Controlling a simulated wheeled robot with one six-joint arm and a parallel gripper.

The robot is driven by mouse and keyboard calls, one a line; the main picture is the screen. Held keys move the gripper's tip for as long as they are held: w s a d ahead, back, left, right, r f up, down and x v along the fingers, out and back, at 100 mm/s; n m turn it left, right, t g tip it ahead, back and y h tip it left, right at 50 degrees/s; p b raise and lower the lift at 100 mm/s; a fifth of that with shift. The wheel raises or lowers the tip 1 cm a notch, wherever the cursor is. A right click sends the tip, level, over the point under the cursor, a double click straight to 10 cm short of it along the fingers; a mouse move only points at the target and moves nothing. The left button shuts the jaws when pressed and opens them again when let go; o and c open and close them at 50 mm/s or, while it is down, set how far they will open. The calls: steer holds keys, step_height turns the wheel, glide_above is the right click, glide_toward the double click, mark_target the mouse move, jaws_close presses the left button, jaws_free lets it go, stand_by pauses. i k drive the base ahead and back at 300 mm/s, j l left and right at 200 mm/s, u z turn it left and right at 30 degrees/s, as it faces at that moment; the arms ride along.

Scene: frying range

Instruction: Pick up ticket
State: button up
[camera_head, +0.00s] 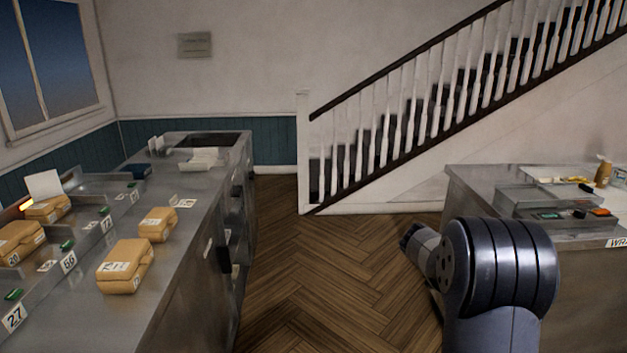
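No ticket can be picked out for certain. A blank white card (44,185) stands upright at the far left, behind a tan box. White papers (203,157) lie near the far end of the left counter, and small white slips (155,144) stand beside them. My arm reaches up from the bottom right. Its dark far end, my gripper as far as I can tell (408,238), is over the floor between the counters, apart from all of these. Its fingers cannot be made out.
The steel left counter (185,240) bears several tan boxes (125,265) and numbered labels (69,262). A right counter (475,185) holds trays (560,215) and a bottle (603,173). Wooden floor (310,270) between them is clear. A staircase (400,120) rises behind.

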mark_target(174, 202)
steer(key=i+u, duration=0.1)
steer(key=i, duration=0.7)
steer(key=i+l+u, duration=0.1)
steer(key=i, duration=0.7)
steer(key=i+j+u, duration=0.1)
steer(key=i+u, duration=0.15)
steer(key=u, duration=0.15)
steer(key=i+u, duration=0.2)
steer(key=u, duration=0.25)
steer(key=i+l+u, duration=0.1)
steer(key=i+u, duration=0.15)
steer(key=u, duration=0.15)
steer(key=i+l+u, duration=0.1)
steer(key=u, duration=0.35)
steer(key=i+u, duration=0.15)
steer(key=u, duration=0.3)
steer(key=i+u, duration=0.15)
steer(key=u, duration=0.3)
steer(key=i+l+u, duration=0.1)
steer(key=u, duration=0.3)
